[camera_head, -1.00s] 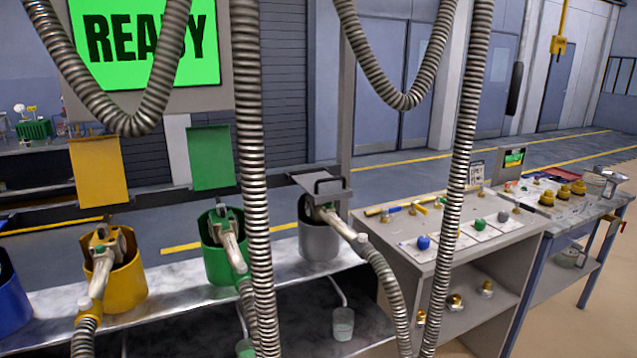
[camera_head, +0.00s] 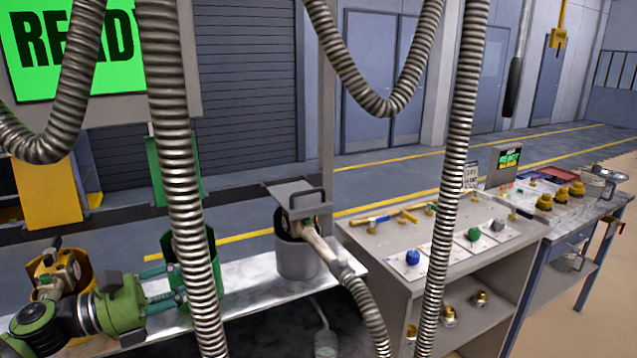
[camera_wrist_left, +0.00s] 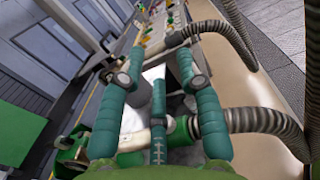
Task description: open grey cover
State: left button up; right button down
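The grey cover (camera_head: 285,187) is a flat plate with a dark handle (camera_head: 308,202). It lies roughly level over the grey bucket (camera_head: 297,262) in the head view, and a nozzle (camera_head: 302,226) sits in the bucket under it. My left gripper (camera_head: 183,282) reaches in from the lower left, near the green bucket (camera_head: 217,280) and well left of the grey cover. Its teal fingers are spread and empty in the left wrist view (camera_wrist_left: 159,58). The grey cover cannot be made out clearly there. My right gripper is not in view.
Metal hoses (camera_head: 180,190) hang in front of the bench (camera_head: 250,298). The yellow cover (camera_head: 48,192) and green cover (camera_head: 160,175) stand upright. A yellow bucket (camera_head: 82,270) is at left. A grey console (camera_head: 400,285) with knobs stands right of the grey bucket.

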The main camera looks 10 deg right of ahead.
aim_at(300, 200)
jog(key=i+l, duration=0.8)
jog(key=i, duration=0.2)
